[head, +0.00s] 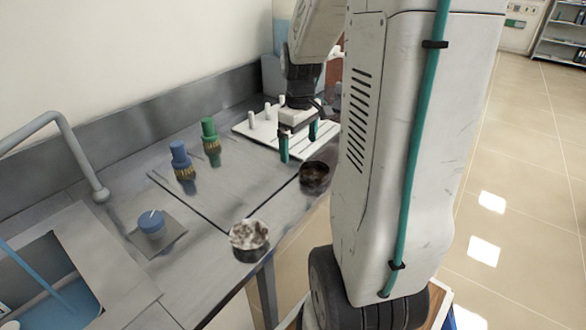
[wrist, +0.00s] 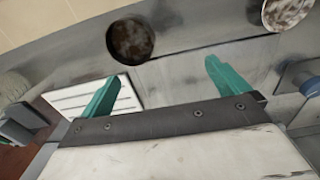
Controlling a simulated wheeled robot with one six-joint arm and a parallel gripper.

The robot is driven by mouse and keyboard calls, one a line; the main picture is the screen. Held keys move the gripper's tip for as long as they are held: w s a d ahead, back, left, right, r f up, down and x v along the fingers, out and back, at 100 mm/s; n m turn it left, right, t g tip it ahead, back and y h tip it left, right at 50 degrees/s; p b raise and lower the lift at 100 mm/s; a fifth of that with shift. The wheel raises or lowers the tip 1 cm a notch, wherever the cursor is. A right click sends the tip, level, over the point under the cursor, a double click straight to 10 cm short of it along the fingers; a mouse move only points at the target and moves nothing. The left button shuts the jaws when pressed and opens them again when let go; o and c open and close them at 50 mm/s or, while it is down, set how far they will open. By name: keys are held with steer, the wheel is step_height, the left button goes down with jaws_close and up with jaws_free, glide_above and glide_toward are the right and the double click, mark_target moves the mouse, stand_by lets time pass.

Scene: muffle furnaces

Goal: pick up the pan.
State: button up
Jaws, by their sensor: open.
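Two small round open containers stand on the grey bench, and I cannot tell which one is the pan. One is dark brown (head: 314,177), near the bench's front edge; it also shows at the top of the wrist view (wrist: 131,38). The other has a mottled whitish top (head: 249,239), nearer the front corner; it is cut off at the top right of the wrist view (wrist: 287,12). My gripper (head: 298,141) has two green fingers, spread apart and empty, above and behind the dark container. In the wrist view the gripper (wrist: 163,80) is apart from both.
A white slotted board (head: 243,128) with white pegs lies behind my gripper. A blue-topped brush (head: 182,166) and a green-topped brush (head: 210,140) stand left of it. A blue knob (head: 151,223) and a sink with a tap (head: 99,190) are farther left.

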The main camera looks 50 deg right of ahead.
glide_above(314, 176)
step_height(314, 176, down, 4)
step_height(314, 176, down, 8)
steer(key=shift+r, duration=0.2)
steer(key=c, duration=1)
